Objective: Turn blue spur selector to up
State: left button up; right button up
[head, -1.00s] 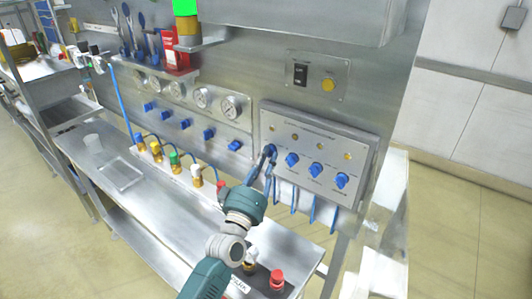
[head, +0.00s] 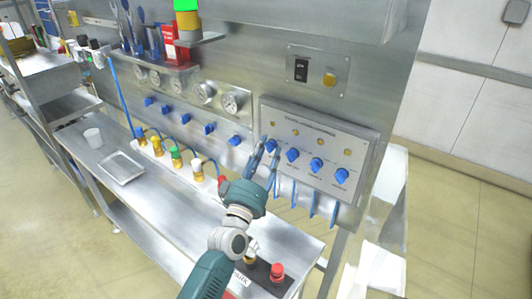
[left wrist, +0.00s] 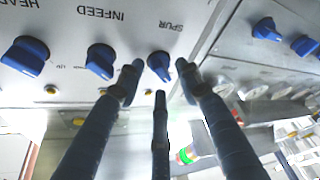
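The blue spur selector (head: 271,146) is the leftmost of the row of blue knobs on the control panel (head: 315,133). In the left wrist view, where the labels read upside down, the spur selector (left wrist: 159,64) sits by the word SPUR; its narrow end points down and slightly right. My left gripper (head: 268,153) is in front of it. Its dark fingers (left wrist: 160,76) are spread, one on either side of the knob and a third below it. They appear apart from the knob. My right gripper is not in view.
The infeed knob (left wrist: 100,61) is close beside the spur selector. Blue cables (head: 313,203) hang below the panel. A red button (head: 277,271) is on the bench, and several coloured valves (head: 176,159) stand to the left.

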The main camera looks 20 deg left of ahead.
pick_arm(q)
jog(key=shift+s+f, duration=0.15)
jog(key=s+d+r+v, duration=0.1)
jog(key=r+v, duration=0.2)
jog(key=v, duration=1.3)
jog(key=shift+a+r, duration=0.2)
jog(key=shift+a, duration=0.3)
